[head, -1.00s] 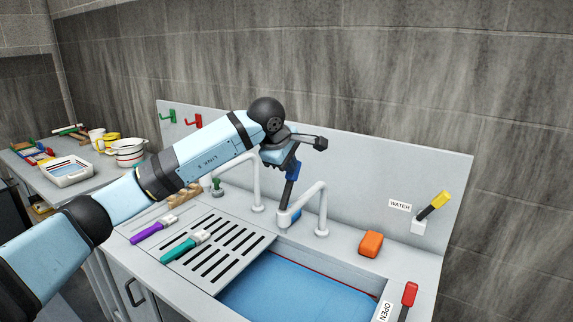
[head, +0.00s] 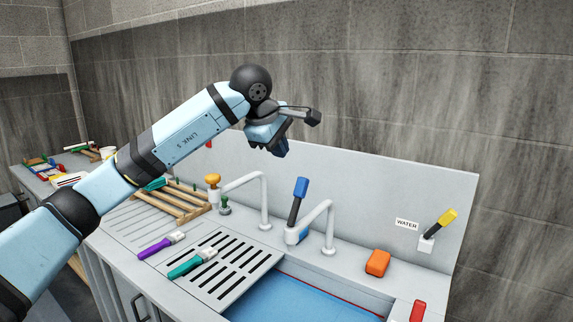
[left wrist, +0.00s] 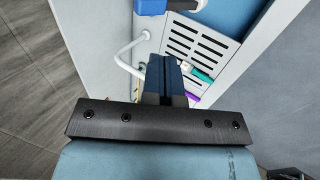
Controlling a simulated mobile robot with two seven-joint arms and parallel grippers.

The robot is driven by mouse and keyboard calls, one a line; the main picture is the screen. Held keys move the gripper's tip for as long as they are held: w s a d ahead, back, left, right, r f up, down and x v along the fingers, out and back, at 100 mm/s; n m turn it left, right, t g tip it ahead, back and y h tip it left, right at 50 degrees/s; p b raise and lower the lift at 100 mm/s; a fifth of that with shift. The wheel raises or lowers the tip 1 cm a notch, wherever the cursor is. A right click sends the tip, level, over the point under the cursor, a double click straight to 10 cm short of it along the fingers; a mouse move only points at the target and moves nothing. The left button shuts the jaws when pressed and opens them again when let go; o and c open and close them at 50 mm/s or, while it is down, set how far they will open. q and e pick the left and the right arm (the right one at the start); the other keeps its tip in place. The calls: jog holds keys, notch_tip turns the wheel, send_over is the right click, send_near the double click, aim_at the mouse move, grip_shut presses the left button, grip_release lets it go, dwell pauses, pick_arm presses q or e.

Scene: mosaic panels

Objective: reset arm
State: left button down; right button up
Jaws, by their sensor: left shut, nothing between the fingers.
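My left gripper (head: 279,150) is raised in front of the grey back panel, above and behind the sink in the head view. Its fingers are shut and empty, pointing down. In the left wrist view the shut blue fingers (left wrist: 163,78) show above the slotted drainboard. A blue-handled lever (head: 299,200) stands beside the taps, below and right of the gripper and apart from it. My right gripper is not in view.
The sink basin (head: 300,296) holds blue. White taps (head: 329,230), an orange block (head: 377,263) and a yellow-handled WATER lever (head: 438,229) stand along the back. Purple (head: 160,245) and teal (head: 192,264) brushes lie by the slotted drainboard (head: 234,273). A wooden rack (head: 178,203) stands farther left.

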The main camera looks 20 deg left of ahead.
pick_arm(q)
jog(key=s+d+f+n+g+h+p, duration=0.2)
jog(key=s+d+f+n+h, duration=0.35)
jog(key=d+f+h, duration=0.5)
jog(key=s+d+f+n+g+h+p, duration=0.25)
jog(key=s+d+f+n+h, duration=0.4)
jog(key=d, duration=0.65)
jog(key=s+a+f+n+t+y+p, duration=0.25)
jog(key=a+f+n+t+y, duration=0.4)
jog(key=n, duration=0.85)
jog(key=s+a+f+n+t+y+p, duration=0.1)
jog(key=s+a+f+n+t+y, duration=0.2)
jog(key=f+n+t, duration=0.85)
jog(key=s+a+f+n+g+y, duration=0.1)
jog(key=s+f+n+g+y, duration=0.1)
jog(key=s+f+n+g, duration=0.2)
jog(key=s+a+f+n+g+y+p, duration=0.1)
jog(key=s+f+n+g, duration=0.4)
jog(key=s, duration=0.8)
notch_tip(320, 180, down, 3)
jog(key=a+n+y, duration=0.1)
jog(key=n+y, duration=0.1)
jog(key=n, duration=0.3)
jog(key=shift+s, duration=0.3)
